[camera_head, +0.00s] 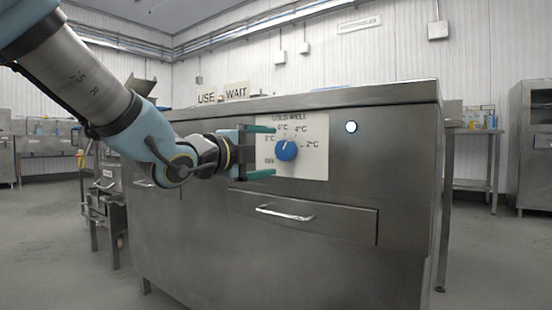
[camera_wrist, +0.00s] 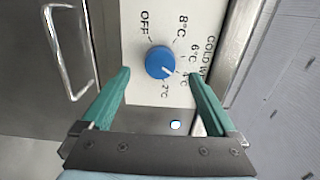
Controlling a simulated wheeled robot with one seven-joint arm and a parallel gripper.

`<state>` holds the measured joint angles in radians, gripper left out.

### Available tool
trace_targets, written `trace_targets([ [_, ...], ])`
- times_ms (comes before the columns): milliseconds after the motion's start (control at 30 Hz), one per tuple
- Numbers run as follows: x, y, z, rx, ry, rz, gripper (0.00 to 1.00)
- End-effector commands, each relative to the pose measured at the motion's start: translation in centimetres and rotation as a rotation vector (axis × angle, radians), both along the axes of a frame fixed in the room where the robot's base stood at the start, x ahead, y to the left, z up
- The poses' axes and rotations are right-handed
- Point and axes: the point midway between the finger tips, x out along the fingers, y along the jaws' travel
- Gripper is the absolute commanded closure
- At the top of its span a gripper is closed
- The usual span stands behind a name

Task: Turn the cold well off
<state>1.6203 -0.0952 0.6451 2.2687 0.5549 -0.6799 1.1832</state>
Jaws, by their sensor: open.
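The blue cold well knob (camera_head: 286,150) sits on a pale dial plate (camera_head: 318,166) on the front of a steel counter. In the wrist view the knob (camera_wrist: 160,62) has a white mark pointing toward the 4°C and 2°C side, away from OFF; the exact setting is hard to tell. A round indicator light (camera_head: 351,127) right of the plate glows white. My gripper (camera_head: 274,151) is open and empty, its green fingers above and below the knob's height in the head view. In the wrist view the knob appears ahead, between the fingertips; no contact is visible.
A drawer (camera_head: 300,216) with a bar handle (camera_head: 285,213) lies below the dial. Open floor (camera_head: 490,260) lies to the right.

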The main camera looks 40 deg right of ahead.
Motion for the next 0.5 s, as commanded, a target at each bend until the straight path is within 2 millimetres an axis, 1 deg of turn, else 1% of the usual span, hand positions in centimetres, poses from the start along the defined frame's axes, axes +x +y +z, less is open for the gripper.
trace_targets([
  [33, 0.3, -1.0, -0.4, 0.002, -0.003, 0.0, 0.06],
  [100, 0.5, -2.1, -0.3, 0.001, -0.002, -0.001, 0.06],
  [200, 0.9, -3.4, -0.2, 0.0, 0.0, 0.001, 0.06],
  [333, 1.2, -4.4, -0.1, 0.001, 0.0, 0.001, 0.06],
  [500, 1.3, -4.7, 0.0, 0.001, 0.001, 0.002, 0.06],
])
